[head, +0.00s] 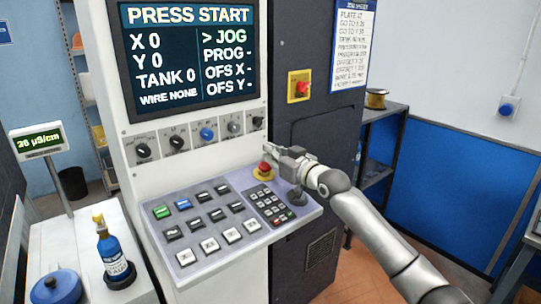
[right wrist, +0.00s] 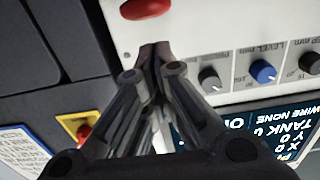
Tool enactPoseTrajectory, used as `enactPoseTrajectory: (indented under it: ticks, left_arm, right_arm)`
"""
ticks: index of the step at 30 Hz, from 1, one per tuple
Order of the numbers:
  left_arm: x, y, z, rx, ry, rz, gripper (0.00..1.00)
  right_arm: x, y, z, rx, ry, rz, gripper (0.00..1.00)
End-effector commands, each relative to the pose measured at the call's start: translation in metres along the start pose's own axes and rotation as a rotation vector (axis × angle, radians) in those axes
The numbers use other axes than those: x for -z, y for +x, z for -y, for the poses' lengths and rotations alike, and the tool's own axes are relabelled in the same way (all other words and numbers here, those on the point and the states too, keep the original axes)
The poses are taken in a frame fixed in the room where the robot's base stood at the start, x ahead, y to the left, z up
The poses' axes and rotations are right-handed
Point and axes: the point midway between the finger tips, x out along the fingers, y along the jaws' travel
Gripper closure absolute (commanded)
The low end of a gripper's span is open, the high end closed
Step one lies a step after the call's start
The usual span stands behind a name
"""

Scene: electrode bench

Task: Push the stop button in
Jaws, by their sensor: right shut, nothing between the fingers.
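The red stop button (head: 264,168) sits on a yellow base at the upper right of the sloped control panel (head: 215,262). Its red cap (right wrist: 146,8) also shows at the top edge of the right wrist view, partly cut off. My right gripper (head: 270,151) is shut and empty, with its fingertips close to the button, just above it in the head view. In the right wrist view the closed fingertips (right wrist: 155,50) appear a little apart from the red cap. Whether the button is pushed in I cannot tell. My left gripper is not in view.
A screen (head: 190,50) reading PRESS START and a row of knobs (head: 207,134) are above the panel. A small keypad (head: 268,203) lies below the button. Another red knob on a yellow plate (head: 300,87) is on the dark cabinet. A blue bottle (head: 115,255) stands at left.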

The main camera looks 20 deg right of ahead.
Motion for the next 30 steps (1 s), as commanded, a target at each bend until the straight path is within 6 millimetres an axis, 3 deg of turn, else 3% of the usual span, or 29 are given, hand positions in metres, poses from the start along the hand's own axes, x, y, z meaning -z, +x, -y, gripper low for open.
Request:
enactPoseTrajectory:
  ticks: [6,17,24,30]
  left_arm:
    - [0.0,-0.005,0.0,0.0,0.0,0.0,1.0]
    - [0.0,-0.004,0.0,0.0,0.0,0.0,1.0]
    - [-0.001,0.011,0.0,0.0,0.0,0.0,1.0]
    - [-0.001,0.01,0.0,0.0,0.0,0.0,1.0]
  right_arm:
    - [-0.014,0.004,0.001,0.001,0.001,-0.004,1.0]
    - [-0.017,0.004,0.0,0.001,0.0,-0.005,1.0]
    - [-0.037,0.009,0.0,0.0,0.001,-0.002,1.0]
    - [-0.041,0.009,0.001,0.001,0.002,0.007,1.0]
